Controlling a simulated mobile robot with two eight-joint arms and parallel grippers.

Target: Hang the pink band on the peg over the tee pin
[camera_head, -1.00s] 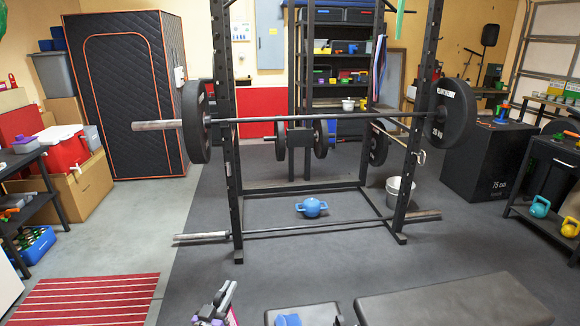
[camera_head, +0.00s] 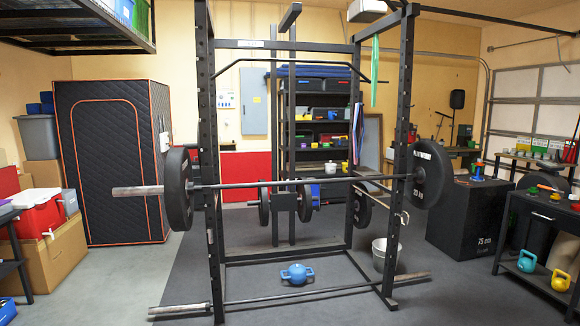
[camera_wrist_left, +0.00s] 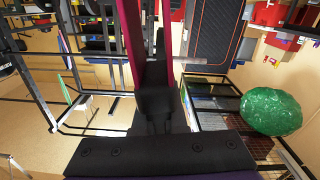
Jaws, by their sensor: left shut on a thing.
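In the left wrist view my left gripper (camera_wrist_left: 155,98) is shut on the pink band (camera_wrist_left: 131,35). Two dark pink strands of the band run up from the black fingers to the top edge. The gripped part is hidden between the fingers. In the head view neither gripper shows. The black squat rack (camera_head: 207,110) stands in the middle there, with a green band (camera_head: 375,70) hanging at its upper right. I cannot pick out for sure the peg or the tee pin; a small hooked piece (camera_head: 404,217) sits on the right upright.
A loaded barbell (camera_head: 285,184) lies across the rack. A second bar (camera_head: 300,293) lies low across its front. A blue kettlebell (camera_head: 296,273) is on the floor inside. A black box (camera_head: 470,215) stands right. The left wrist view shows a green ball (camera_wrist_left: 271,111).

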